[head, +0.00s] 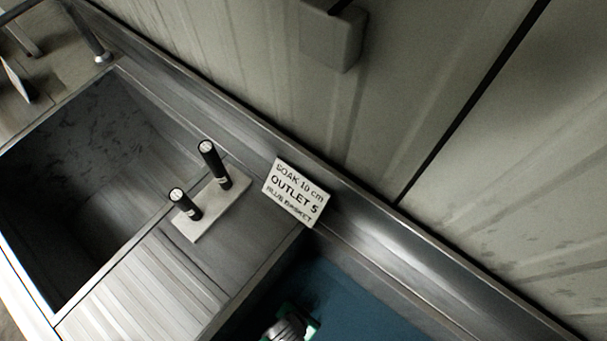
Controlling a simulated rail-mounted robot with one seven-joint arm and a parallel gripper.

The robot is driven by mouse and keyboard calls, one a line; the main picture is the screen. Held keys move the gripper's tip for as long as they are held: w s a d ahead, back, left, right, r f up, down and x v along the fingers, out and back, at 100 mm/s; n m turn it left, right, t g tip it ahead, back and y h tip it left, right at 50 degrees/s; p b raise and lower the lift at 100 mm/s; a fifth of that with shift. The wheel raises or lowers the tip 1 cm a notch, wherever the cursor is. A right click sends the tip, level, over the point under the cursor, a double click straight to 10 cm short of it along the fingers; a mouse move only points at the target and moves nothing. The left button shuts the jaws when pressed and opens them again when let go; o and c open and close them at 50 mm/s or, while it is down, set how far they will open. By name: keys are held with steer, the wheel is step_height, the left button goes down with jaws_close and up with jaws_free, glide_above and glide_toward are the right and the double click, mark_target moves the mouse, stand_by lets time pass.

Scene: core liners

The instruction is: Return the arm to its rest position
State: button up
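My gripper cannot be made out in the head view, and my arm is not clearly seen. A small grey ribbed round part with pale green edges (290,326) shows at the bottom edge over the blue area. It is cut off by the frame, and I cannot tell what it is. Two black cylinders stand upright on a pale plate (205,222): a taller one (215,165) and a shorter one (186,204).
A deep metal sink (130,165) lies at the left, with a ribbed drainboard (145,295) below it. A sign (297,192) reading "SOAK 10 cm OUTLET 5 BLUE BASKET" leans by the back ledge. A blue-bottomed basin (370,310) is at lower right. A panelled wall (440,100) rises behind.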

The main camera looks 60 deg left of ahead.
steer(key=shift+v, duration=1.15)
